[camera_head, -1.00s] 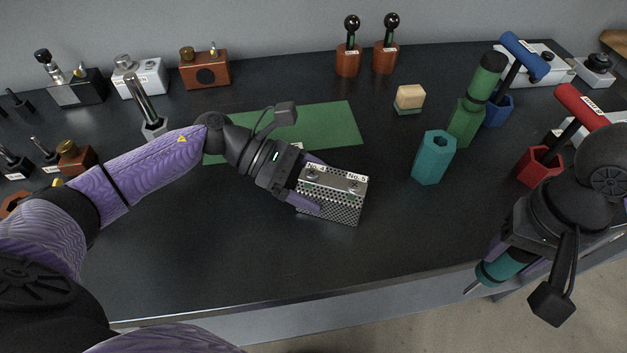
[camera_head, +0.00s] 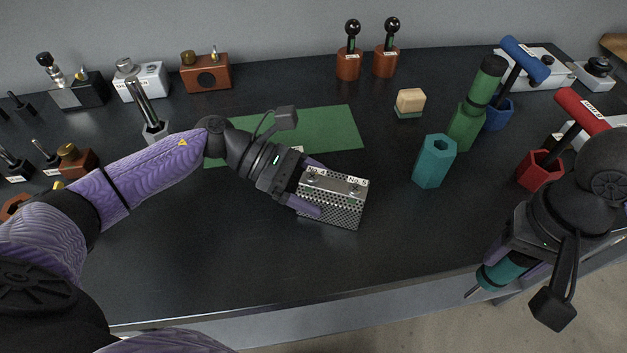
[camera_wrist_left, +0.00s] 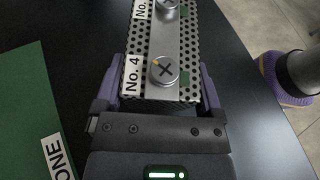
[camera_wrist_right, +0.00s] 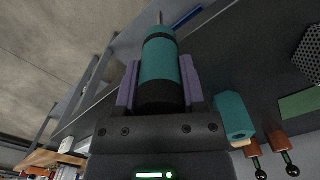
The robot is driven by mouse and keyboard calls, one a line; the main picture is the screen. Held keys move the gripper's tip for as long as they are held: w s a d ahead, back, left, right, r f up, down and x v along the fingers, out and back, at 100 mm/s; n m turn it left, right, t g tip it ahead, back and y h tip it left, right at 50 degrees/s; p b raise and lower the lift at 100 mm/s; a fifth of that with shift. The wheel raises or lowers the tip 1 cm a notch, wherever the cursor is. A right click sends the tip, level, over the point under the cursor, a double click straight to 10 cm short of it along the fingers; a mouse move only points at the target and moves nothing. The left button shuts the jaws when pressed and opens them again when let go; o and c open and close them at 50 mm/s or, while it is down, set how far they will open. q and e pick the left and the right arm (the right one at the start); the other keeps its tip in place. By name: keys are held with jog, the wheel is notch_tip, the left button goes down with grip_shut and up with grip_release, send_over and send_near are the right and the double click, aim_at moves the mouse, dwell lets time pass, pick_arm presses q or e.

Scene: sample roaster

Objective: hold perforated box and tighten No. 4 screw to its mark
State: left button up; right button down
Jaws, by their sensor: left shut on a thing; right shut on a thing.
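The perforated metal box (camera_head: 338,207) rests on the dark table, and my left gripper (camera_head: 313,190) is shut on its left end. In the left wrist view, the No. 4 screw (camera_wrist_left: 163,71) has a cross slot and a small yellow mark on its head, beside the "No. 4" label (camera_wrist_left: 132,74). A small green mark (camera_wrist_left: 184,81) lies right of the screw. The No. 5 screw (camera_head: 355,190) is at the far end. My right gripper (camera_head: 507,262) is shut on a teal-handled screwdriver (camera_wrist_right: 160,62), held past the table's front edge, far from the box.
A teal hexagonal holder (camera_head: 434,162) and a green holder (camera_head: 466,128) with a green handle stand right of the box. Red (camera_head: 539,170) and blue holders are farther right. A green mat (camera_head: 330,130) lies behind the box. The table front is clear.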

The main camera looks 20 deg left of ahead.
dwell(0.7)
jog(key=shift+r+m, duration=0.15)
jog(key=shift+m, duration=0.15)
notch_tip(320, 180, up, 8)
jog(key=a+m, duration=0.2)
jog(key=m, duration=0.8)
jog(key=w+a+r+n, duration=0.1)
jog(key=a+r+n, duration=0.3)
jog(key=a+n, duration=0.8)
jog(key=w+a+r+n, duration=0.1)
jog(key=a+r+n, duration=0.4)
jog(key=a+n, duration=0.8)
jog(key=shift+w+a+n+t, duration=0.3)
jog(key=shift+n, duration=0.9)
